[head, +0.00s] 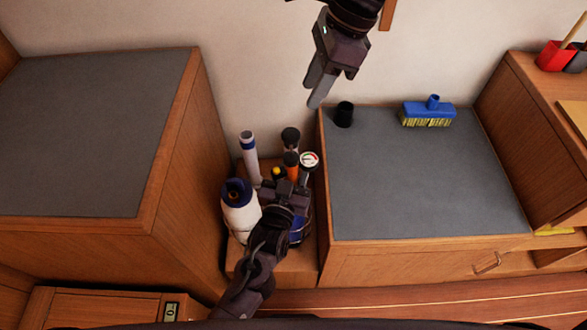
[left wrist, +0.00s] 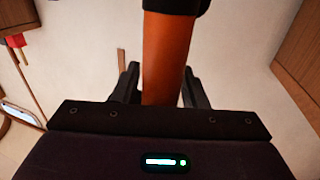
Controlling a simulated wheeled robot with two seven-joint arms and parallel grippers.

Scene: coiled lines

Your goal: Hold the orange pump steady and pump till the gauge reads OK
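The orange pump (head: 292,173) stands upright in the gap between the two counters, with a dark top.
A white bottle with a blue top (head: 240,212), a white tube (head: 249,155) and a black-topped item (head: 290,140) crowd around the pump. The right counter (head: 425,190) holds a black cup (head: 343,114) and blue brush (head: 428,112). The left counter (head: 90,130) is bare.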

